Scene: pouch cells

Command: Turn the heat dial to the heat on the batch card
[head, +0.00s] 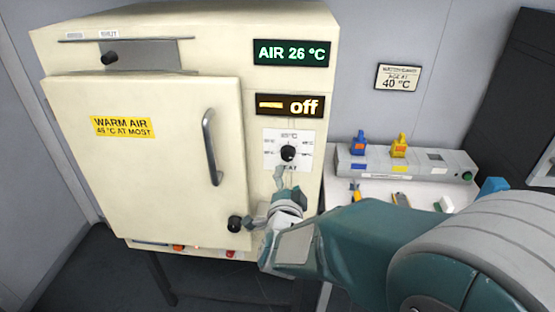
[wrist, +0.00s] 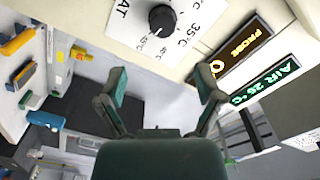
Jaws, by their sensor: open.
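The heat dial (head: 288,152) is a black round knob on a white scale plate on the cabinet's front. The dial also shows at the top of the wrist view (wrist: 162,18). The batch card (head: 398,78) on the back wall reads "AGE AT 40 °C".
The cream cabinet (head: 75,180) has a shut door with a handle (head: 211,147) and a black knob (head: 235,223) low down near my gripper. Its displays read "AIR 26 °C" (head: 291,52) and "off" (head: 290,105). A bench (head: 345,192) with a coloured-connector unit (head: 420,168) stands right.

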